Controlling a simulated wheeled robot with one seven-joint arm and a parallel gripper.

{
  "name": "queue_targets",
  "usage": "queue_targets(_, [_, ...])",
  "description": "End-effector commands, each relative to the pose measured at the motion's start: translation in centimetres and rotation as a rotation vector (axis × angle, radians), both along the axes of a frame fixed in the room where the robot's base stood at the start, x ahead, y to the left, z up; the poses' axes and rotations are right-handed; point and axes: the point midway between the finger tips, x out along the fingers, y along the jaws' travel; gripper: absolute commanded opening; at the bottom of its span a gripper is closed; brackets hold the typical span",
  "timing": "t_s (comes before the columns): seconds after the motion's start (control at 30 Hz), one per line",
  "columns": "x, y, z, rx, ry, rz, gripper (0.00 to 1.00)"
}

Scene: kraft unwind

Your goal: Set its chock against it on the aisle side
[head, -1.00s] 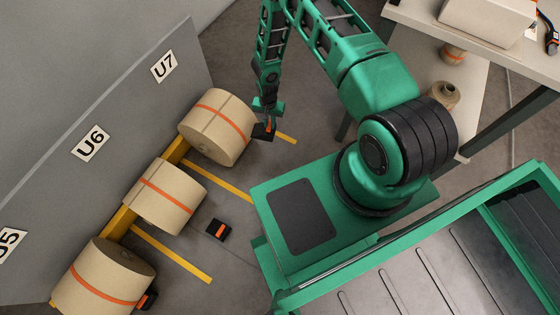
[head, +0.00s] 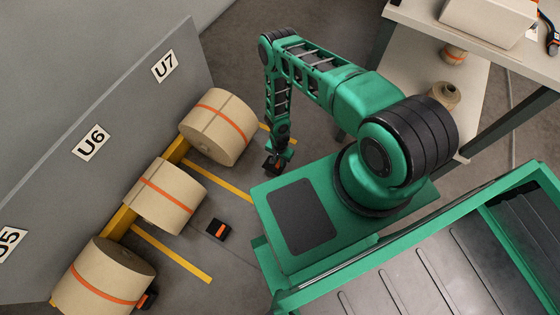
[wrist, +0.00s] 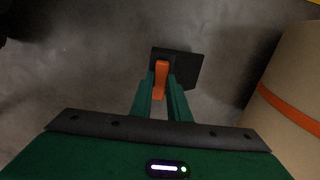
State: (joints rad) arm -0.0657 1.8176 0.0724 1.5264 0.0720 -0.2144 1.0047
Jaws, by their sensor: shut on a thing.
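My gripper (head: 275,158) is shut on a black chock (wrist: 187,70) by its orange grip (wrist: 161,80). It holds the chock to the right of and below the kraft roll at U7 (head: 217,128), with a gap between them. Whether the chock touches the floor is unclear. A roll with an orange band (wrist: 300,88) shows at the right edge of the wrist view, apart from the chock. The roll at U6 (head: 166,197) has a loose chock (head: 219,229) on the floor to its lower right, not touching it.
The roll at U5 (head: 105,278) has a chock (head: 149,298) close at its right side. Yellow floor lines (head: 172,254) separate the bays. A grey wall (head: 120,110) stands behind the rolls. A bench (head: 485,55) is at upper right. Floor between the rolls and my base is mostly clear.

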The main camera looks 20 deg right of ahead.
Motion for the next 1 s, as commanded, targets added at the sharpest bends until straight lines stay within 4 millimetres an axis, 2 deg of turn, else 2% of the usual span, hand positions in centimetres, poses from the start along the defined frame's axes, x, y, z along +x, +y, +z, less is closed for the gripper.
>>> queue_targets(0.6, [1.2,0.8,-3.7,0.0,0.0,0.0,0.0])
queue_targets(1.0, [1.2,0.8,-4.6,0.0,0.0,0.0,0.0])
